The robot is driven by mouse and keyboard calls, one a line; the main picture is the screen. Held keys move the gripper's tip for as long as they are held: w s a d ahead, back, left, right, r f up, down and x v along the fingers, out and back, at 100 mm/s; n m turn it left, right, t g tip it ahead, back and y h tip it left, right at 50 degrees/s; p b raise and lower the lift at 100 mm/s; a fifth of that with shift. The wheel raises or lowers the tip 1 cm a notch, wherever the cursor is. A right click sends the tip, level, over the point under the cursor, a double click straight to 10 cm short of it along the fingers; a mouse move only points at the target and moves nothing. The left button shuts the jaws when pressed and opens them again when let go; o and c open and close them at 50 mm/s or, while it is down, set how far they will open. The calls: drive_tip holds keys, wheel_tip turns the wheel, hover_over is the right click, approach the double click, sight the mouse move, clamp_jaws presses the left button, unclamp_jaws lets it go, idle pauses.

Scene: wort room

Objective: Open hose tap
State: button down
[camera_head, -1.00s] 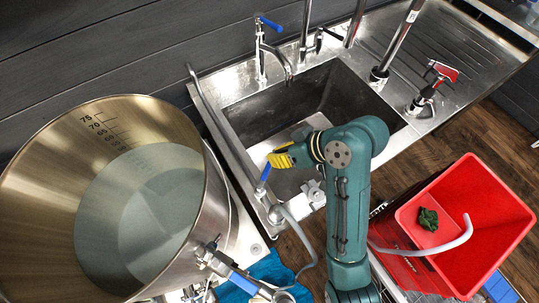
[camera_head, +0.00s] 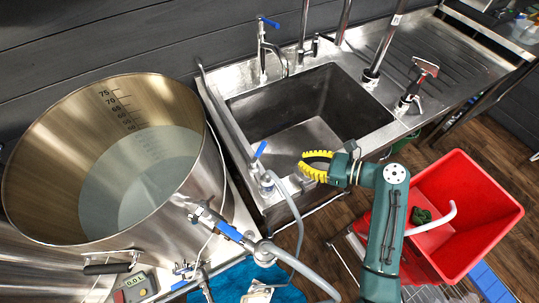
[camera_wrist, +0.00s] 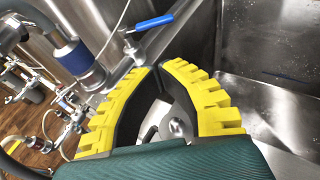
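The hose tap (camera_head: 267,182) sits at the sink's front left corner, with a blue lever (camera_head: 259,150) on top and a grey hose (camera_head: 294,205) attached. The lever slants up to the right in the head view. In the wrist view the blue lever (camera_wrist: 152,23) lies just beyond the fingertips, apart from them. My gripper (camera_head: 302,162) has yellow ribbed fingers and is to the right of the tap, over the sink's front edge. In the wrist view my gripper (camera_wrist: 158,68) has its fingertips together, with nothing held between them.
The steel sink (camera_head: 244,165) has a faucet (camera_head: 266,48) with another blue lever behind it. A large kettle (camera_head: 190,185) of liquid stands left, with a blue-sleeved hose (camera_head: 229,231) at its outlet. A red bin (camera_head: 480,190) stands right. The sink basin is empty.

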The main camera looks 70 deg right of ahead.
sight(261, 149)
drive_tip(key=r+b+x, duration=0.1)
drive_tip(key=x, duration=0.9)
drive_tip(key=shift+w+b, duration=0.4)
